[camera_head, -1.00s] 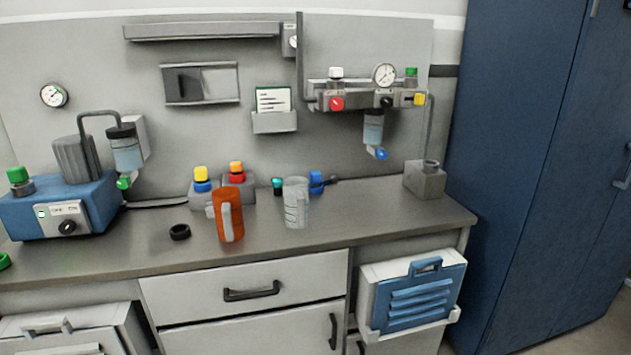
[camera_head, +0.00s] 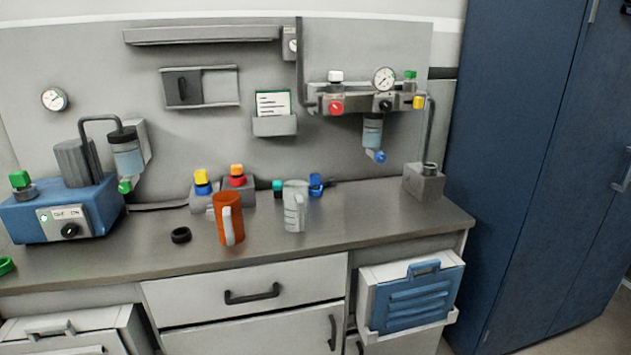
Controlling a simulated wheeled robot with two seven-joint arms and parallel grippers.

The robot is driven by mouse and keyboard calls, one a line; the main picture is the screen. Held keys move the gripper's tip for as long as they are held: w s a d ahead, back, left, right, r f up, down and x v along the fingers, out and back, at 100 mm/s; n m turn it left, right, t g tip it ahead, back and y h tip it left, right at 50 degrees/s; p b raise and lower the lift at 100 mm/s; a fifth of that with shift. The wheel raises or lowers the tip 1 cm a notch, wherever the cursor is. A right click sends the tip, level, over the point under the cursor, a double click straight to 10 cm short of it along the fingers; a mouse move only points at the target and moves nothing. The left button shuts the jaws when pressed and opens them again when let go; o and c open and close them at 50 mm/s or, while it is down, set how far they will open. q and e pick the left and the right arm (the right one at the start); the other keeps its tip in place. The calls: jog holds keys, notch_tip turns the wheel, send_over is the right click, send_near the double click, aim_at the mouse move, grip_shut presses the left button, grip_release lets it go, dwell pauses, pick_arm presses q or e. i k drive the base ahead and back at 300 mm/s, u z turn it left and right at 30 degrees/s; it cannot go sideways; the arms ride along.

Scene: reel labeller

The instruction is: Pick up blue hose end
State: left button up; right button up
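A blue fitting (camera_head: 316,184) lies on the counter just behind and right of the clear measuring jug; it looks like the blue hose end, though it is small and partly blurred. A short dark piece shows at its right side. Another blue fitting (camera_head: 377,156) hangs below the filter bowl on the wall panel. Neither of my grippers is in view.
The clear jug (camera_head: 295,206) and an orange jug (camera_head: 229,218) stand in front of the fittings. A black ring (camera_head: 181,235) and a blue pump unit (camera_head: 62,209) are at left. A grey block (camera_head: 423,182) stands at right. The counter (camera_head: 365,213) between jug and block is clear.

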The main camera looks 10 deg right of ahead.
aim_at(314, 179)
jog(key=z, duration=0.85)
jog(key=i, duration=1.1)
jog(key=u, duration=0.2)
